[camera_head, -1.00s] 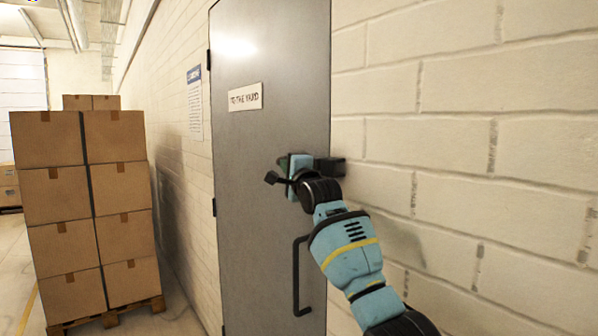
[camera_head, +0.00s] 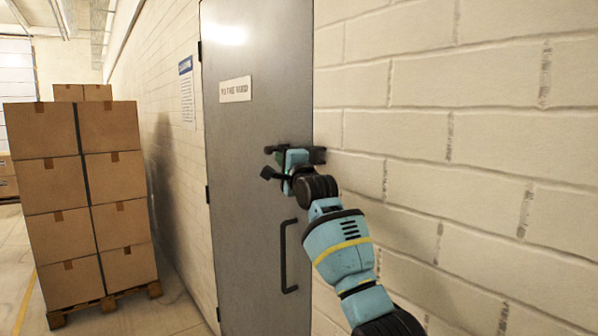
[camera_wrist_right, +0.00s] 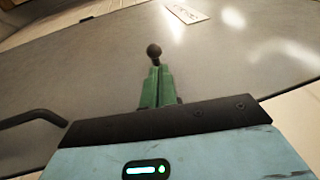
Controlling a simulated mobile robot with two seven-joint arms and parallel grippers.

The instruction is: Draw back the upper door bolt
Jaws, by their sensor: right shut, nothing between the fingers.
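The grey door (camera_head: 240,120) is shut in the white block wall. A dark bolt (camera_head: 318,155) sits across its right edge, above the handle, partly hidden by my right gripper (camera_head: 283,159). The gripper is shut and empty, close against the door at the bolt. In the right wrist view the green fingers (camera_wrist_right: 157,88) are together, and a dark round knob (camera_wrist_right: 154,50) shows just past their tips. I cannot tell whether they touch it. My left gripper is out of view.
A black pull handle (camera_head: 288,258) is below the bolt; it also shows in the right wrist view (camera_wrist_right: 30,117). A white sign (camera_head: 235,89) is on the door. Stacked cartons (camera_head: 85,205) on a pallet stand at left. Floor is clear between the cartons and the door.

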